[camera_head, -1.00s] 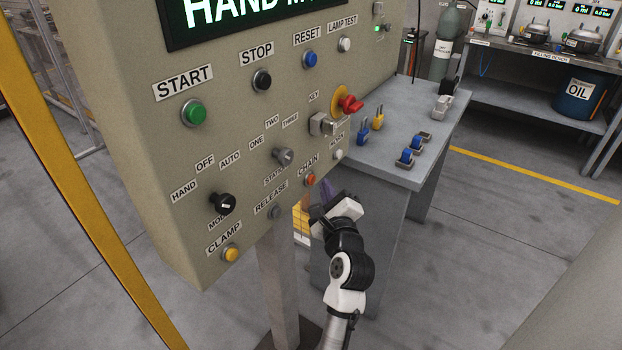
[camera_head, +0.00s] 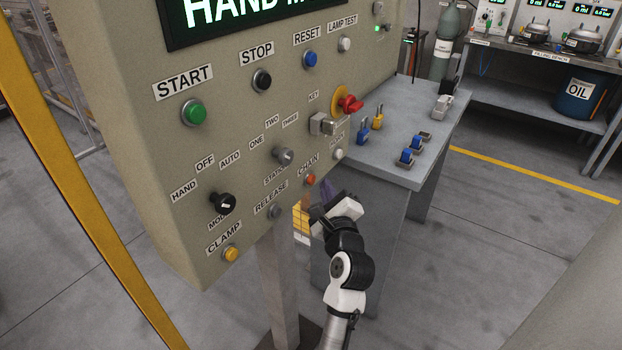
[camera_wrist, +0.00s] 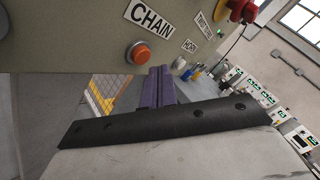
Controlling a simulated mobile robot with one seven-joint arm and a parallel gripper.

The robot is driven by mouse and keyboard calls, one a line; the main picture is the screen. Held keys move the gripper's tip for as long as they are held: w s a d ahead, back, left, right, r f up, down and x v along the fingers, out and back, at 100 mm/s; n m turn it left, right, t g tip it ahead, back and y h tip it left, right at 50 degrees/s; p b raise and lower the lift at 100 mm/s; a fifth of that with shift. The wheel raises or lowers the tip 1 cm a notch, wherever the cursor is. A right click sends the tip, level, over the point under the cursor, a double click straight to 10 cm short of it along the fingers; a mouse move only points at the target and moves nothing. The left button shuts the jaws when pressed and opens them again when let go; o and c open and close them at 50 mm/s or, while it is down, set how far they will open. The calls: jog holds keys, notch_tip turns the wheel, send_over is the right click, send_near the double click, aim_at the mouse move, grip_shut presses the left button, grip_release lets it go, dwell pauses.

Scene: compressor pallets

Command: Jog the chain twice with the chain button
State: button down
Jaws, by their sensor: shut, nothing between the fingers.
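The chain button is a small orange-red button (camera_head: 310,180) under the CHAIN label (camera_head: 308,164), low on the right of the beige control panel (camera_head: 150,140). In the wrist view the orange button (camera_wrist: 138,53) sits in a metal ring below its CHAIN label (camera_wrist: 151,18). My gripper (camera_head: 326,190) is just right of and below the button in the head view. Its purple fingers (camera_wrist: 160,85) are shut together with nothing between them. In the wrist view the fingertips lie to the right of and below the button, seemingly apart from it; the exact gap cannot be told.
The release button (camera_head: 274,212), the horn button (camera_head: 338,154) and the station selector (camera_head: 283,156) are close by on the panel. A red emergency stop (camera_head: 350,104) protrudes above. A grey table (camera_head: 385,165) with padlocks stands behind my gripper.

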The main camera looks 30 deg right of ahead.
jog(key=shift+w, duration=0.15)
dwell(0.5)
jog(key=shift+w+a+p, duration=0.15)
jog(key=shift+w+p, duration=0.15)
jog(key=shift+p, duration=0.15)
jog(key=shift+w+a+p, duration=0.2)
jog(key=shift+w+p, duration=0.15)
jog(key=shift+w, duration=0.1)
dwell(0.5)
jog(key=shift+s, duration=0.15)
jog(key=shift+s+d, duration=0.35)
jog(key=shift+s, duration=0.4)
jog(key=s+d, duration=0.2)
jog(key=s, duration=0.3)
jog(key=shift+s+d, duration=0.15)
jog(key=shift+s, duration=0.15)
dwell(0.9)
